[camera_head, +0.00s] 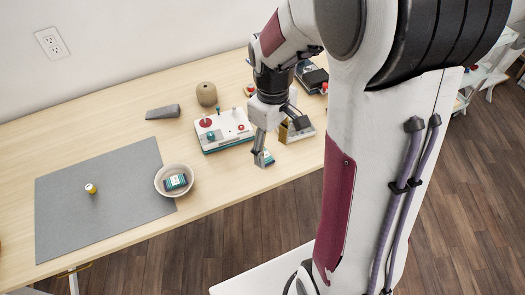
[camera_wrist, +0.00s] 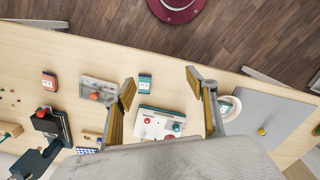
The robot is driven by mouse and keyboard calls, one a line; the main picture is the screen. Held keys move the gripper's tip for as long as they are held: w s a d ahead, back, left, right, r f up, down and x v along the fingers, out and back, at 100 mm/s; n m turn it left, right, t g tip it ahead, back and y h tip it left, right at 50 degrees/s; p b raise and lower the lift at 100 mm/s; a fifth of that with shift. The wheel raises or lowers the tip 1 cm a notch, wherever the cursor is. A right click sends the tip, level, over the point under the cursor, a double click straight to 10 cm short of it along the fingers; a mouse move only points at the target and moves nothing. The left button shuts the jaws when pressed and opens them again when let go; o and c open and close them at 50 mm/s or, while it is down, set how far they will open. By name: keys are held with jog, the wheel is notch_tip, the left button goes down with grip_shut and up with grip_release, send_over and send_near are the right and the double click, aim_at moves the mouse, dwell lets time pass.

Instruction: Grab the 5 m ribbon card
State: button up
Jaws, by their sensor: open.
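Several small label cards are in view, with print too small to read, so I cannot tell which is the 5 m one. A teal and white card (camera_wrist: 145,82) lies on the table near its edge; in the head view it shows partly by a fingertip (camera_head: 265,160). Another dark teal card (camera_head: 175,182) lies in the white bowl (camera_head: 161,190). A red card (camera_wrist: 49,80) lies farther left in the wrist view. My gripper (camera_head: 281,140) is open and empty above the table, its fingers (camera_wrist: 160,85) spread either side of the first teal card in the wrist view.
A grey tray (camera_wrist: 97,90) and a dark machine (camera_wrist: 52,124) are to the left in the wrist view. A grey mat (camera_head: 100,205) holds a yellow spool (camera_head: 90,188). A grey wedge (camera_head: 163,112) and round brown object (camera_head: 206,93) stand behind.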

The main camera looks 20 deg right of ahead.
jog(key=w+d+f+n, duration=0.2)
jog(key=w+f+n, duration=0.3)
jog(key=f+n, duration=0.15)
jog(key=n, duration=0.5)
send_near(269, 160)
jog(key=shift+w+f+m, duration=0.25)
jog(key=shift+w+f, duration=0.3)
jog(key=shift+w, duration=0.2)
jog(key=shift+w+r+n, duration=0.1)
jog(key=shift+w+n, duration=0.2)
jog(key=shift+n, duration=0.2)
jog(key=shift+w+n+t, duration=0.2)
jog(key=shift+n+t, duration=0.1)
jog(key=shift+n, duration=0.9)
jog(key=shift+f, duration=1.3)
